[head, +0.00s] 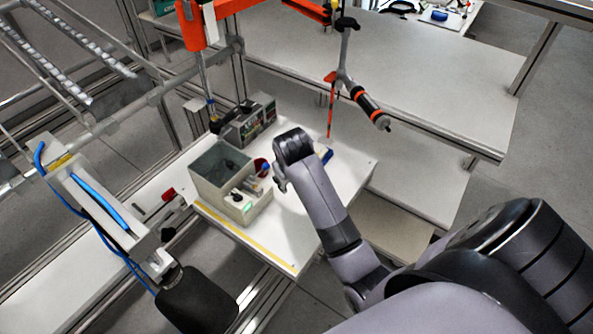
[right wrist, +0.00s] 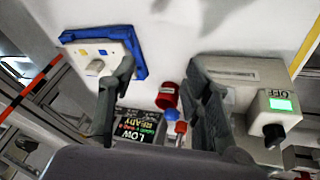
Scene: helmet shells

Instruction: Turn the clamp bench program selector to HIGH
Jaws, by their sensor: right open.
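My right gripper (head: 281,183) reaches over the white bench top. In the right wrist view its two fingers (right wrist: 160,78) are apart, with nothing held between them. A display (right wrist: 138,128) reads LOW and READY beyond the fingers. A grey box (right wrist: 277,108) on the right has an OFF label, a lit green window and a black knob (right wrist: 273,131). No label marks which knob is the program selector. My left gripper is not in view.
A red round part (right wrist: 167,96) lies between the fingers' line and the display. A tool with orange rings (head: 366,102) hangs above. Bare bench top (head: 350,175) shows at right.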

